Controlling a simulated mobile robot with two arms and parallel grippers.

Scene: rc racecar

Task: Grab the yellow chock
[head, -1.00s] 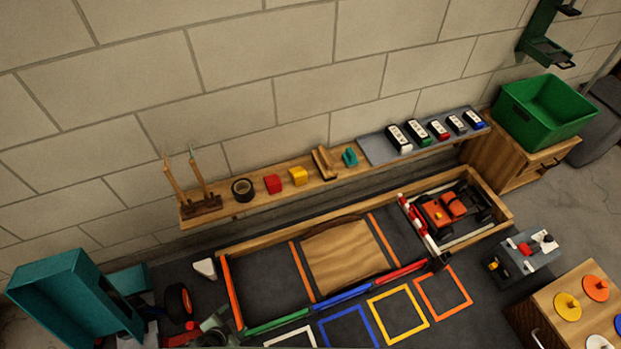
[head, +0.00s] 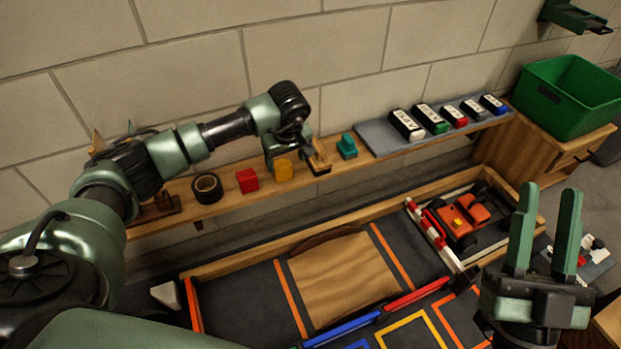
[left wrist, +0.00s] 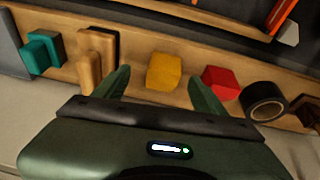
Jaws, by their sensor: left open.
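The yellow chock (head: 284,170) sits on the wooden wall shelf, between a red block (head: 248,180) and a brown wooden piece (head: 319,160). In the left wrist view the yellow chock (left wrist: 165,72) appears between the fingers of my left gripper (left wrist: 162,88), beyond the tips. My left gripper (head: 290,150) is over the shelf by the chock in the head view, open and empty; its fingers are partly hard to make out there. My right gripper (head: 544,225) is at the right, fingers up, apart and empty.
On the shelf are a black tape roll (head: 207,187), a teal block (head: 347,146) and a grey panel (head: 380,140) with several labelled items. Below is a wood-framed tray with a red car (head: 468,218). A green bin (head: 567,95) stands at the right.

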